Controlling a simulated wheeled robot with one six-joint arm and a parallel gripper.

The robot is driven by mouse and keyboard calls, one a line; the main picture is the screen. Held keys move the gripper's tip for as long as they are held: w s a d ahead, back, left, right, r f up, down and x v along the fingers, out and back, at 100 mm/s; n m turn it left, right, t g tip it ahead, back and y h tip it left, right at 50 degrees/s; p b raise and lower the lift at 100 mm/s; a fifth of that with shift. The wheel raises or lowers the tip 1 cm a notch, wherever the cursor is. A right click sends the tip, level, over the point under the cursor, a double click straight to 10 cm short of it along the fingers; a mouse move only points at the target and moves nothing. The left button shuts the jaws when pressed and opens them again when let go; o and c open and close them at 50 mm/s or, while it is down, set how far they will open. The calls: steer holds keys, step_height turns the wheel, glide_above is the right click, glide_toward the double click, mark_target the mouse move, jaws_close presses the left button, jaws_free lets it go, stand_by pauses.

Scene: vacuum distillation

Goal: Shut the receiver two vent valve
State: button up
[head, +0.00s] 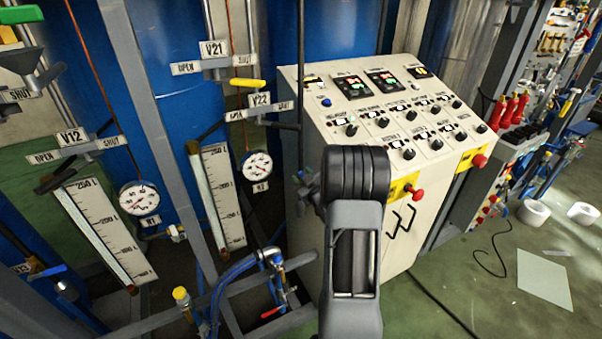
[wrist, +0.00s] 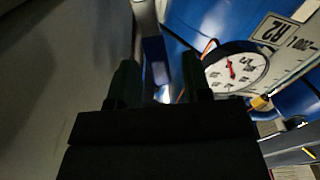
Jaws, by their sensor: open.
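The V22 valve label (head: 260,99) hangs on a post left of the control panel, with an OPEN plate (head: 236,115) on its left and a SHUT plate (head: 284,106) on its right. Dark bars show below it; I cannot tell which is its handle. Above it, a yellow handle (head: 247,82) sits under the V21 label (head: 213,48). The round R2 gauge (head: 257,165) is below V22 and shows upside down in the wrist view (wrist: 237,70). My gripper (wrist: 161,82) is open, its two dark fingers apart; my arm hides it in the head view.
The white control panel (head: 395,118) with knobs and red buttons stands just behind my arm. A grey post (head: 150,120) and white level scales (head: 215,195) are on the left. Blue hoses (head: 235,275) run low.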

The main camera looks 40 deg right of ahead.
steer(key=shift+w+d, duration=0.1)
steer(key=shift+w, duration=0.55)
jaws_close()
